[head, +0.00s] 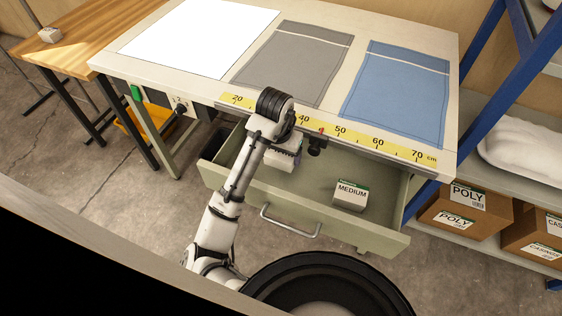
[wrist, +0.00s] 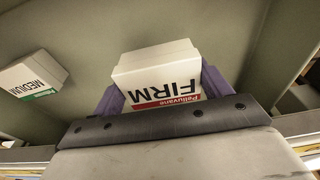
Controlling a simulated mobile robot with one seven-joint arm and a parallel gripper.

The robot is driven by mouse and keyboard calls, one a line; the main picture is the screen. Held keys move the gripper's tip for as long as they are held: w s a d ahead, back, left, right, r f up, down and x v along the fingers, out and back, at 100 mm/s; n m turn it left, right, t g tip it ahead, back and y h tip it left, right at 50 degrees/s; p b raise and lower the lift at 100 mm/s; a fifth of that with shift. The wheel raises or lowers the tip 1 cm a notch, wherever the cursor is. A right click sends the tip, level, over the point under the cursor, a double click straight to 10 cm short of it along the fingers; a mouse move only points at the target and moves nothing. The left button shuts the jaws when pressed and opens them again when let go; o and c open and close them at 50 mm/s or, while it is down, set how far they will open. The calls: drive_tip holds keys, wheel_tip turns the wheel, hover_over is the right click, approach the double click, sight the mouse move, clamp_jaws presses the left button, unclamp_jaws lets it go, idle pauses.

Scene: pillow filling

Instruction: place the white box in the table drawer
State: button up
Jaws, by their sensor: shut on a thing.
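The table drawer (head: 328,212) is pulled open below the table's ruler edge. My gripper (head: 284,150) is over the left part of the drawer and partly hidden by my arm. In the wrist view its purple fingers are shut on the sides of a white box (wrist: 158,72) labelled FIRM with a red band. Behind the box is the drawer's bare floor; I cannot tell whether the box touches it. A second white box (head: 350,194), labelled MEDIUM with a green band, lies in the drawer to the right; it also shows in the wrist view (wrist: 30,76).
The table (head: 443,45) carries a white sheet (head: 200,38), a grey cloth (head: 293,62) and a blue cloth (head: 398,92). A small white box (head: 50,35) stands on the wooden table at left. The drawer's middle floor is free.

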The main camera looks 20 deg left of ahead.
drive_tip(key=shift+f, duration=1.75)
drive_tip(key=shift+f, duration=0.15)
drive_tip(key=o, duration=1)
